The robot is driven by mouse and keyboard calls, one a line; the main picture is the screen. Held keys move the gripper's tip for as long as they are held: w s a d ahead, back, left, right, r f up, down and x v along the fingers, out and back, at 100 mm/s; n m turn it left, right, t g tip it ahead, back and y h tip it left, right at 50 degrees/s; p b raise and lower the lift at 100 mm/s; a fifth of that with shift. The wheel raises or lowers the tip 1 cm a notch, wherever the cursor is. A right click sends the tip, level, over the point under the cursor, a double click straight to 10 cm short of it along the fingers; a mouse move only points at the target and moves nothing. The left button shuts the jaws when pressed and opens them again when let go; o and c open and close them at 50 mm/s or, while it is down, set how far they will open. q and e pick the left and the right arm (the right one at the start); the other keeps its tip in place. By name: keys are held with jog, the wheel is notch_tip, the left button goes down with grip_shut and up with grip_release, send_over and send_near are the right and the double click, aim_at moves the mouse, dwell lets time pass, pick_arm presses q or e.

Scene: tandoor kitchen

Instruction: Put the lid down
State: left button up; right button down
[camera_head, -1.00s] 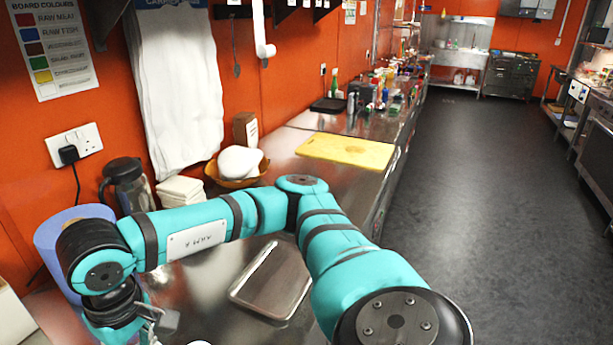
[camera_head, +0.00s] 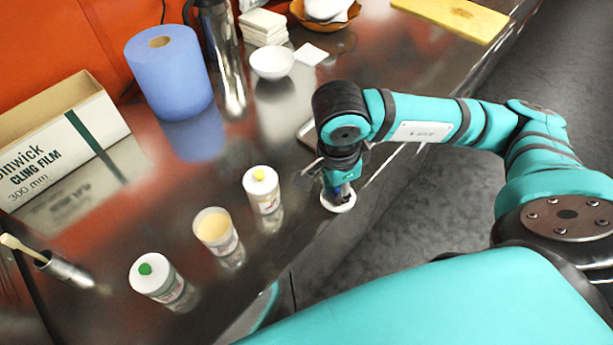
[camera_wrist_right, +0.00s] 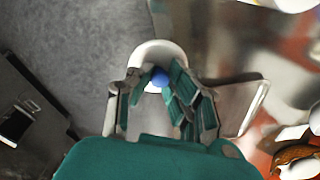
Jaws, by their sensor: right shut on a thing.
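A round white lid (camera_head: 338,202) with a blue knob is in my right gripper (camera_head: 341,186), whose fingers are shut on the knob. The lid hangs near the counter's front edge; I cannot tell its exact height. In the right wrist view the lid (camera_wrist_right: 157,50) and blue knob show between the gripper fingers (camera_wrist_right: 160,84). The open tub (camera_head: 216,231) with pale orange contents stands on the steel counter (camera_head: 150,215), left of the lid. It stands between a yellow-knobbed tub (camera_head: 263,190) and a green-knobbed tub (camera_head: 157,279), both lidded. My left gripper is not in view.
A blue paper roll (camera_head: 168,75), a cling film box (camera_head: 60,135), a white bowl (camera_head: 272,63) and a steel flask (camera_head: 220,60) stand farther back. A small metal pot (camera_head: 65,270) with a brush is at left. Bare counter lies around the tubs.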

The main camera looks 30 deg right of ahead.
aim_at(352, 203)
jog(key=s+m, duration=0.1)
jog(key=m, duration=0.1)
jog(key=d+f+m, duration=0.1)
jog(key=m, duration=0.1)
jog(key=s+f+m, duration=0.1)
jog(key=m, duration=0.1)
jog(key=shift+s+d+f+g, duration=0.2)
jog(key=shift+s+d+g, duration=0.1)
jog(key=shift+d, duration=0.05)
jog(key=w+m+p, duration=0.1)
jog(key=w, duration=0.4)
jog(key=w+a+f+m+p, duration=0.1)
jog(key=w+p, duration=0.1)
jog(key=w, duration=0.2)
jog(key=w+a+f+m+p, duration=0.1)
jog(key=w, duration=0.4)
jog(key=shift+w+a+p, duration=0.1)
jog(key=shift+w+p, duration=0.2)
jog(key=shift+f+p, duration=0.4)
notch_tip(352, 203, down, 3)
jog(key=shift+w+r+p, duration=0.1)
jog(key=shift+p, duration=0.35)
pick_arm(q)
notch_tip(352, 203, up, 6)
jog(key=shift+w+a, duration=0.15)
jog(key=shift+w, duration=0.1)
